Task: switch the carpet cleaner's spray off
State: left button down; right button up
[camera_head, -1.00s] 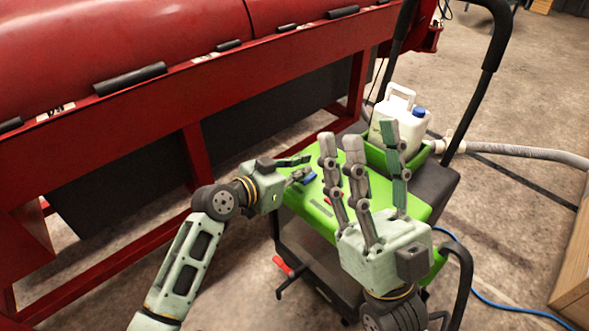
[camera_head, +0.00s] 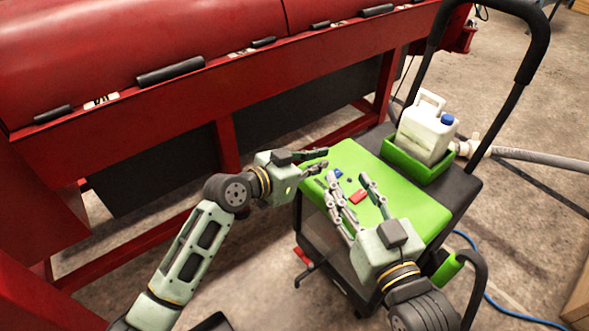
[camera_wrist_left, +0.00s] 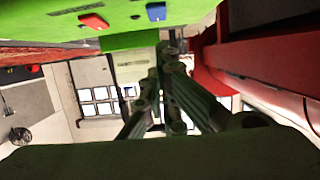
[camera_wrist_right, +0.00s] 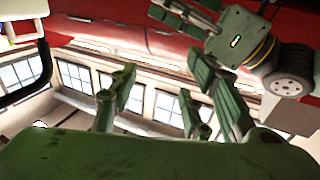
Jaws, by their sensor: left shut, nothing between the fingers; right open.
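The carpet cleaner (camera_head: 405,192) has a green top and a dark body. A blue switch (camera_head: 338,173) and a red switch (camera_head: 358,196) sit on the top's near-left part. The left wrist view also shows the red switch (camera_wrist_left: 93,21) and the blue switch (camera_wrist_left: 156,11). I cannot tell which switch works the spray or how either is set. My left gripper (camera_head: 321,158) is shut and empty, just left of the blue switch, apparently not touching it. My right gripper (camera_head: 348,181) is open and empty over the panel's near side, its fingers pointing up beside the switches.
A white jug (camera_head: 427,130) with a blue cap stands in the green tray behind the panel. A black push handle (camera_head: 510,75) rises at the right. The red machine (camera_head: 215,90) stands close behind my left arm. A grey hose (camera_head: 540,158) and blue cord lie right.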

pick_arm(q)
jog(key=s+a, duration=0.3)
jog(key=a, duration=0.2)
jog(key=shift+s+a+r+p, duration=0.2)
jog(key=shift+s+r+p, duration=0.2)
jog(key=shift+p, duration=0.05)
pick_arm(e)
notch_tip(320, 180, down, 6)
jog(key=s+d+g+h, duration=0.1)
jog(key=g, duration=0.2)
jog(key=shift+s+d+f+g, duration=0.15)
jog(key=shift+s+f+g, duration=0.05)
jog(key=shift+g, duration=0.1)
